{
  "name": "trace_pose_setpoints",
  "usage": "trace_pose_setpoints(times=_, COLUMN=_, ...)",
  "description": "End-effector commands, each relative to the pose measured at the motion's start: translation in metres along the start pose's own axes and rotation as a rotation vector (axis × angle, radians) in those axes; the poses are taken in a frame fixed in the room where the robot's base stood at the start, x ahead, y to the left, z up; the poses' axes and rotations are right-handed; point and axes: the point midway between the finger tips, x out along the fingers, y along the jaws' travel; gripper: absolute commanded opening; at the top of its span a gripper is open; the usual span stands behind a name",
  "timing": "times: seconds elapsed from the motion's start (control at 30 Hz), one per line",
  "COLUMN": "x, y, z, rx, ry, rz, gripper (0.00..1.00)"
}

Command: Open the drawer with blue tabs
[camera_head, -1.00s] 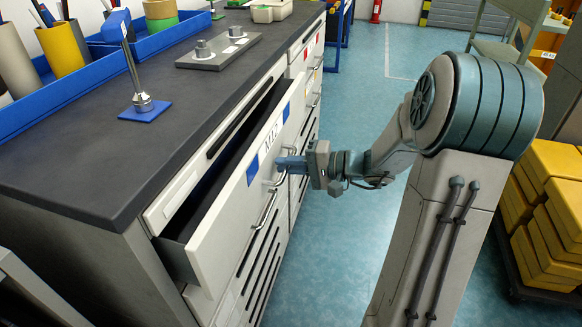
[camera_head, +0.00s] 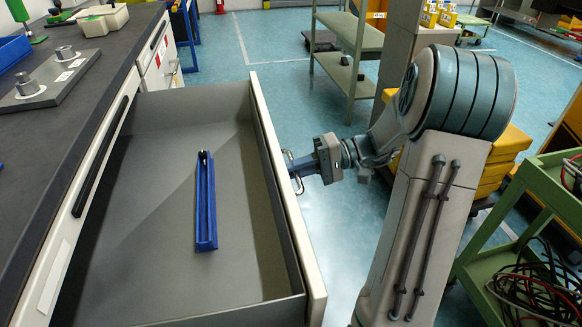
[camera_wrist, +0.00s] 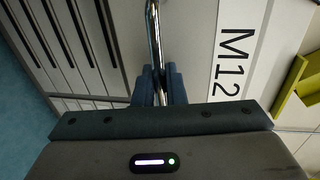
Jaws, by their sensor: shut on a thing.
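The drawer (camera_head: 272,175) stands pulled far out of the workbench cabinet in the head view. Its grey inside shows, with a narrow blue tray (camera_head: 206,205) lying in it. The drawer's front faces away from the head camera, so its blue tabs are hidden there. In the wrist view the white drawer front shows the label M12 (camera_wrist: 232,62). My gripper (camera_head: 293,172) is at the outer side of the drawer front, shut on the metal handle (camera_wrist: 153,40). Its blue fingers (camera_wrist: 162,88) clasp the bar in the wrist view.
The dark worktop (camera_head: 70,120) runs along the left, with a grey plate bearing two metal posts (camera_head: 45,85). A green cart (camera_head: 530,225) with cables stands close on the right. A green shelf (camera_head: 345,45) and yellow boxes (camera_head: 490,165) stand behind my arm.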

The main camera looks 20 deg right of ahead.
Motion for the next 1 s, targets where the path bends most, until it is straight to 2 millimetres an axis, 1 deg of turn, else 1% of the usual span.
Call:
trace_pose_setpoints(times=0.47, x=-0.002, y=0.0, z=0.0, rx=-0.003, ry=-0.01, rz=-0.001, gripper=0.0)
trace_pose_setpoints(times=0.5, x=-0.002, y=0.0, z=0.0, rx=-0.003, ry=-0.01, rz=-0.001, gripper=0.19)
trace_pose_setpoints(times=0.53, x=-0.003, y=0.0, z=0.0, rx=-0.003, ry=-0.009, rz=-0.001, gripper=0.27)
trace_pose_setpoints(times=0.87, x=-0.005, y=0.0, z=0.0, rx=-0.002, ry=-0.006, rz=0.0, gripper=0.28)
trace_pose_setpoints(times=0.97, x=-0.013, y=0.0, z=-0.001, rx=-0.002, ry=-0.005, rz=0.0, gripper=0.28)
trace_pose_setpoints(times=1.0, x=-0.019, y=0.0, z=-0.001, rx=-0.002, ry=-0.005, rz=0.001, gripper=0.28)
